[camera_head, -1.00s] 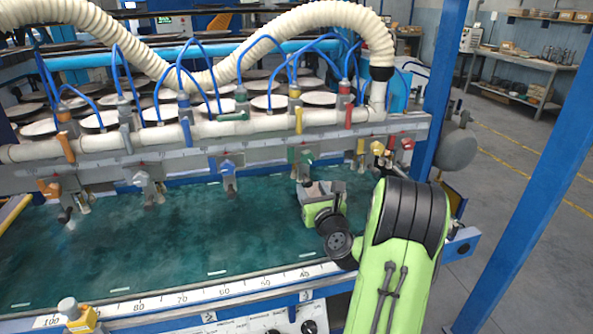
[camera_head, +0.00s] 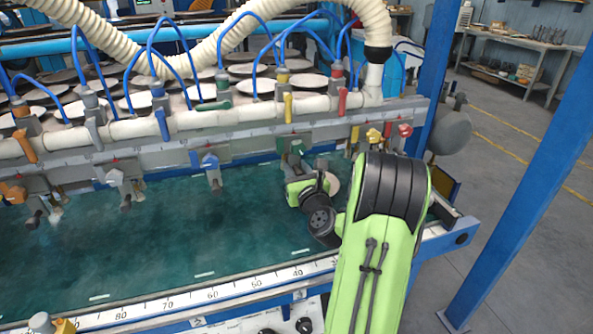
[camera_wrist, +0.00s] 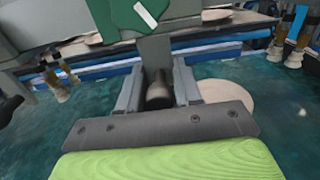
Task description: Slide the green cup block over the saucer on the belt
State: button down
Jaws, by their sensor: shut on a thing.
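The green cup block (camera_head: 290,150) hangs from the rail above the teal belt (camera_head: 190,245), and its green top shows at the upper edge of the wrist view (camera_wrist: 140,18). My gripper (camera_head: 301,174) is low under it. In the wrist view my gripper (camera_wrist: 158,78) has its two grey fingers shut on the block's grey lower part, with a dark round piece between them. The pale round saucer (camera_head: 333,178) lies on the belt just right of my gripper. It shows behind the right finger in the wrist view (camera_wrist: 232,94), partly hidden by finger and palm. The cup is beside the saucer.
A blue cup block (camera_head: 209,168) hangs left on the same rail, and a yellow one (camera_head: 372,138) and a red one (camera_head: 400,131) hang right. A numbered ruler (camera_head: 215,295) runs along the belt's front edge. The belt is bare to the left.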

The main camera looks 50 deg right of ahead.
jog(key=s+d+p, duration=0.2)
jog(key=s+d, duration=0.2)
jog(key=d, duration=0.4)
jog(key=shift+s+d, duration=0.4)
jog(key=c, duration=0.9)
grip_release()
jog(key=b+v, duration=0.2)
jog(key=v, duration=1.3)
jog(key=shift+s+a, duration=0.2)
jog(key=shift+s, duration=0.15)
